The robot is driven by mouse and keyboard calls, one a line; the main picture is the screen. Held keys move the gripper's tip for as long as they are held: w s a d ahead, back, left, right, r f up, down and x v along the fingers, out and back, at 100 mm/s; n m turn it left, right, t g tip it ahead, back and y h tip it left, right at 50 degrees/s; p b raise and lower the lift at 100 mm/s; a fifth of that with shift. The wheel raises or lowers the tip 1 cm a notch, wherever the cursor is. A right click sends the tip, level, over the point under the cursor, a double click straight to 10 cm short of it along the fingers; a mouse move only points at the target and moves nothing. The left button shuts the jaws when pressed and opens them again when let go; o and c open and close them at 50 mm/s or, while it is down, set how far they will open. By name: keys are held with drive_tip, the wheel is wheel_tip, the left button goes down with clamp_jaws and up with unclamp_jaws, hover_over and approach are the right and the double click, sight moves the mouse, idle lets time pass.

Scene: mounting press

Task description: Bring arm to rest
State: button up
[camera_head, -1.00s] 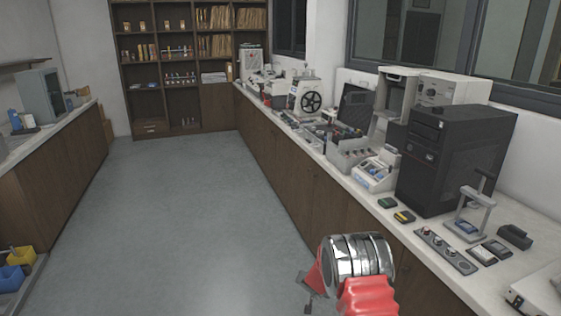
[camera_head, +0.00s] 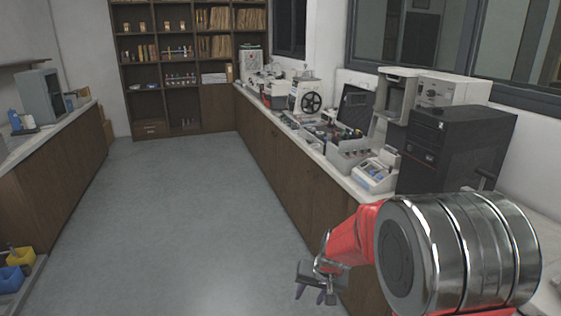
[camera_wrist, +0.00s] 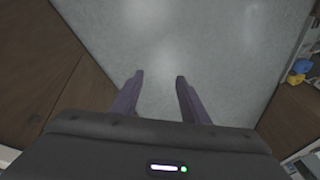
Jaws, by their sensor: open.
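My gripper (camera_head: 316,294) hangs beside the right-hand bench, over the floor, in the head view. It is small there and partly below my red and silver arm links, which fill the lower right. In the wrist view my gripper (camera_wrist: 158,82) shows two dark fingers spread apart with only grey floor between them. It is open and empty.
The right bench (camera_head: 290,168) carries a black computer tower (camera_head: 455,150), a blue and white device (camera_head: 375,173) and other equipment. My arm hides its near end. The grey floor (camera_head: 190,210) is clear. A shelf (camera_head: 170,95) stands at the back, with yellow and blue bins (camera_head: 20,256) at lower left.

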drive_tip(key=s+d+r+n+t+h, duration=0.1)
drive_tip(key=s+d+r, duration=0.2)
drive_tip(key=s+r, duration=0.8)
drive_tip(key=s+d+r+n+t+h, duration=0.1)
drive_tip(key=s+d+r, duration=0.3)
drive_tip(key=s+r, duration=0.6)
drive_tip(key=s, duration=0.7)
drive_tip(key=shift+s+r, duration=0.25)
drive_tip(key=shift+r, duration=0.15)
drive_tip(key=shift+d, duration=0.1)
